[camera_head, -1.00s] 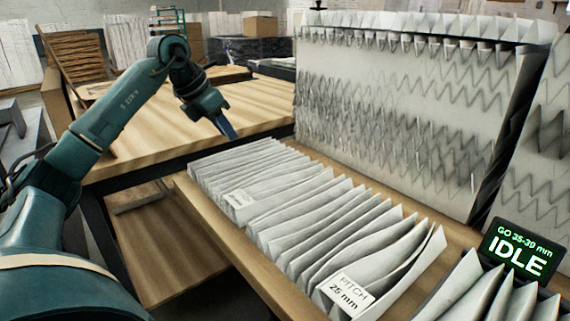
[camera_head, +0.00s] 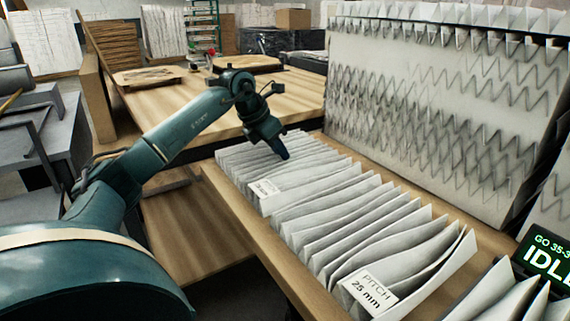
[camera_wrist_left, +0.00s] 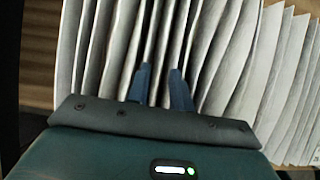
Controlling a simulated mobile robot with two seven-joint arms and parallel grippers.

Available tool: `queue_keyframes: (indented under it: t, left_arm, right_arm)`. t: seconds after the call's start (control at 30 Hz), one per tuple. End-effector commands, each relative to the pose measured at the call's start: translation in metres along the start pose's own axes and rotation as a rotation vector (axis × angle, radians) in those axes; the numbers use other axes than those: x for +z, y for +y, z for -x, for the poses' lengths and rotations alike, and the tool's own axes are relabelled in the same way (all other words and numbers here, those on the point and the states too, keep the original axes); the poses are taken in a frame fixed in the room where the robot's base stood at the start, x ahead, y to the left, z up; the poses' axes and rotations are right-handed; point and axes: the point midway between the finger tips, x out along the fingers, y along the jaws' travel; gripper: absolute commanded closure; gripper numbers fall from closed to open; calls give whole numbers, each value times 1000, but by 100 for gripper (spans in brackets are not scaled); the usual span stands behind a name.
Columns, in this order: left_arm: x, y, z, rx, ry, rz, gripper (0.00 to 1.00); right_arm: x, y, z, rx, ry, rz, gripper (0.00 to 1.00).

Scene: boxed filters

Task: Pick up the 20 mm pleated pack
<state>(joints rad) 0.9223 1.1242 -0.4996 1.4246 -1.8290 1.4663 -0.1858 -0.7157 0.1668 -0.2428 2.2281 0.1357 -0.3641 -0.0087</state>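A white pleated pack (camera_head: 312,172) lies at the far end of the wooden bench, with a small label (camera_head: 265,188) too small to read. A nearer pleated pack (camera_head: 395,250) carries a label reading "PITCH 25 mm". My left gripper (camera_head: 284,156) points down at the far pack's pleats. In the left wrist view, its two blue fingers (camera_wrist_left: 160,85) are apart above or among the pleats (camera_wrist_left: 105,45), with pleat edges showing between them. I cannot tell how deep the tips reach. My right gripper is not in view.
Another pleated pack (camera_head: 500,295) and a green-lit sign reading "IDLE" (camera_head: 548,262) are at lower right. A tall white panel (camera_head: 420,130) with zigzag folds stands along the bench's right side. A wooden table (camera_head: 190,105) stands behind, largely clear.

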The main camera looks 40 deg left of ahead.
Motion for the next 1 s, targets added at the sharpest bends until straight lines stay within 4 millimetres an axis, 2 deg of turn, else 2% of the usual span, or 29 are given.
queue_keyframes:
  t: [0.1, 0.2, 0.37, 0.63, 1.0]
  left_arm:
    - [-1, -1, -19, -2, 1, 0, 78]
    - [-1, 0, -25, -2, 1, 1, 78]
    - [-1, 0, -24, -1, 0, 1, 78]
    - [0, 0, -24, 0, 0, 1, 99]
    - [0, 0, -23, 0, -1, 1, 100]
  right_arm:
    - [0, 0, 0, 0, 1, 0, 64]
    - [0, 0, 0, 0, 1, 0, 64]
    - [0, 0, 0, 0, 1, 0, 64]
    - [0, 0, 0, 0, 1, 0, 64]
    - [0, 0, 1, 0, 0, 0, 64]
